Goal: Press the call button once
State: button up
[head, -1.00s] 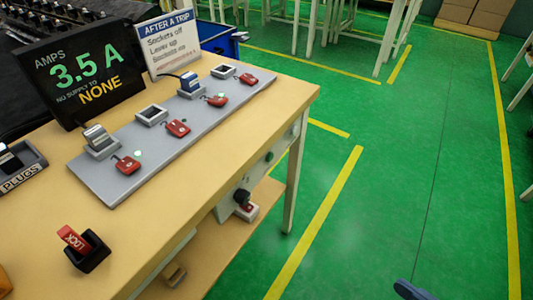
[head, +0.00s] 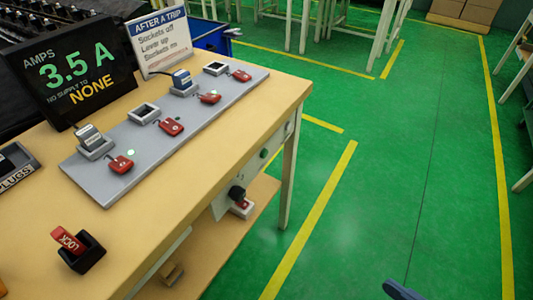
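No button is labelled as a call button in the head view. A small round green button-like piece (head: 264,153) sits on the front panel under the wooden bench top, near its right end. A black knob or lever (head: 238,195) stands out from a pale box lower on the bench front. I cannot tell whether either is the call button. My gripper is not recognisable in view. A dark blue-grey piece (head: 403,290) shows at the bottom edge, and I cannot tell what it is.
The wooden bench (head: 225,125) bears a grey socket strip (head: 105,185) with red switches, a display (head: 75,70) reading 3.5 A, an "After a trip" sign (head: 160,42) and a red lock piece (head: 68,240) in a black holder.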

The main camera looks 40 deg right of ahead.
grip_shut()
dwell(1.2)
